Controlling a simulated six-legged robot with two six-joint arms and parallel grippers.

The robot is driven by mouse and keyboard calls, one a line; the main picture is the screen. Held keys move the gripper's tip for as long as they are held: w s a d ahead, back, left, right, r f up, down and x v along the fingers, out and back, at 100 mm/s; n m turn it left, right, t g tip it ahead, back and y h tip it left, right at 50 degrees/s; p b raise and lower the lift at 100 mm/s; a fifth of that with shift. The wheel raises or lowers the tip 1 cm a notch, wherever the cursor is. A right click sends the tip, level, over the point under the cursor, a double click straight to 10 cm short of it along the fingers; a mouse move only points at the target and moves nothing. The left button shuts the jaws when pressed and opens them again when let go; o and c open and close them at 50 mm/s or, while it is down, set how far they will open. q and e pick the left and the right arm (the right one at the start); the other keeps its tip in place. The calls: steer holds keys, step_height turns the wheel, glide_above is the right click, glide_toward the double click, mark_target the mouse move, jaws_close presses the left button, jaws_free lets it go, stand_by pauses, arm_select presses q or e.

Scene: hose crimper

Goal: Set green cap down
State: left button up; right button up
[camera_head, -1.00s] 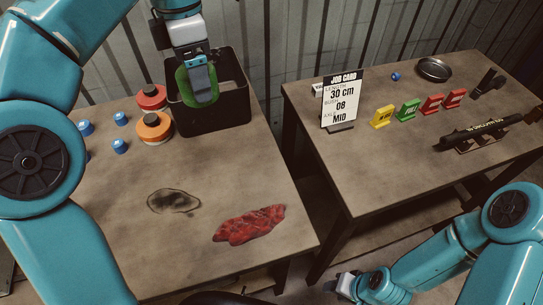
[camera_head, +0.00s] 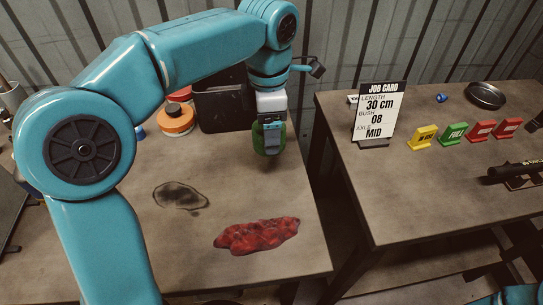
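The green cap (camera_head: 259,139) is held on edge in my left gripper (camera_head: 270,142), near the back right of the left table (camera_head: 245,185). The gripper's fingers cover part of the cap. It is in front of the black bin (camera_head: 222,108), outside it. I cannot tell whether the cap touches the tabletop. My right gripper is out of view; only a bit of teal arm shows at the lower right.
An orange cap (camera_head: 176,120) and a red cap (camera_head: 180,95) sit left of the bin. A red cloth (camera_head: 256,236) and a dark stain (camera_head: 180,196) lie in front. A job card (camera_head: 377,112) and coloured tags (camera_head: 453,134) stand on the right table (camera_head: 425,185).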

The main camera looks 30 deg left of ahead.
arm_select(q)
step_height(320, 180, down, 7)
steer(key=shift+d+r+b, duration=0.1)
steer(key=shift+b, duration=0.4)
steer(key=o, duration=1)
steer(key=shift+w, duration=0.1)
steer(key=shift+r, duration=0.25)
step_height(320, 180, up, 10)
steer(key=p, duration=0.2)
steer(key=shift+w+r+p, duration=0.1)
steer(key=shift+r+p, duration=0.05)
steer(key=shift+p, duration=0.2)
steer(key=shift+r, duration=0.65)
